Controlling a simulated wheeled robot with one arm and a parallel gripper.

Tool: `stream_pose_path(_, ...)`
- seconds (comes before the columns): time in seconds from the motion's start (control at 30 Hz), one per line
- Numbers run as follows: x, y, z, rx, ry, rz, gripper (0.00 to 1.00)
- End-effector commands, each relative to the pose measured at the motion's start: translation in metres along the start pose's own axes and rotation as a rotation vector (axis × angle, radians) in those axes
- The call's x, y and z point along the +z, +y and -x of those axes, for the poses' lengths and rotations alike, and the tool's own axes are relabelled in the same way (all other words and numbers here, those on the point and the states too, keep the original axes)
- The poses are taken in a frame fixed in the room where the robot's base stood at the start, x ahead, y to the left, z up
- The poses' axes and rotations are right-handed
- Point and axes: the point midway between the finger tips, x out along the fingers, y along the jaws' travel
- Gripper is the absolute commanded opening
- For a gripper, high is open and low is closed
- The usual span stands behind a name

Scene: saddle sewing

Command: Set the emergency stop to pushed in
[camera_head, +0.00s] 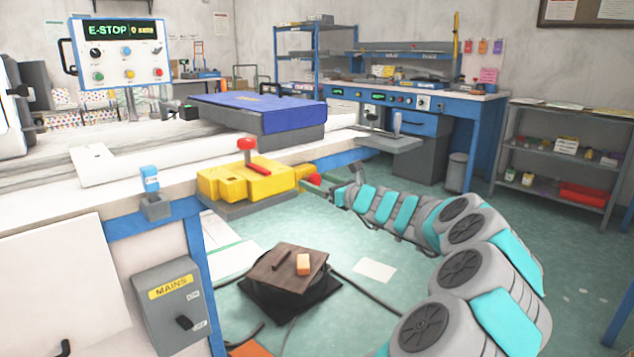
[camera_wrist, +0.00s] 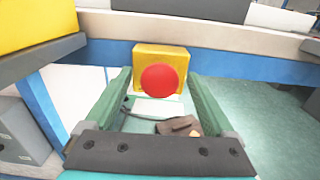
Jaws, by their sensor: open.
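The emergency stop is a red round button (camera_wrist: 163,80) on a yellow box (camera_wrist: 160,55), in the middle of the wrist view, under the bench edge. In the head view the red button (camera_head: 314,179) shows small at the right end of the yellow machine on the bench corner. My gripper (camera_wrist: 160,78) is open and empty, its green fingers reaching toward the box on either side of the button. I cannot tell whether they touch it. In the head view my gripper (camera_head: 322,187) is small beside the button. How deep the button sits is not clear.
A panel (camera_head: 122,52) at upper left reads "E-STOP". The yellow machine (camera_head: 245,180) with a red lever stands on the bench corner. A grey MAINS box (camera_head: 172,305) hangs below the bench. Open floor lies to the right.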

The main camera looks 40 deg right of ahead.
Motion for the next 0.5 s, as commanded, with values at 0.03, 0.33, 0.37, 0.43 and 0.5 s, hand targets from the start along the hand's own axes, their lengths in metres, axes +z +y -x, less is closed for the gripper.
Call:
stream_pose_path(0.03,0.000,-0.001,0.006,-0.002,-0.001,-0.001,0.88)
stream_pose_path(0.33,0.001,-0.001,0.052,-0.002,-0.003,0.000,0.88)
stream_pose_path(0.37,0.001,-0.001,0.056,-0.002,-0.003,0.000,0.88)
stream_pose_path(0.43,0.001,0.000,0.063,-0.001,-0.003,0.000,0.88)
stream_pose_path(0.5,0.001,0.000,0.068,0.000,-0.002,0.000,0.88)
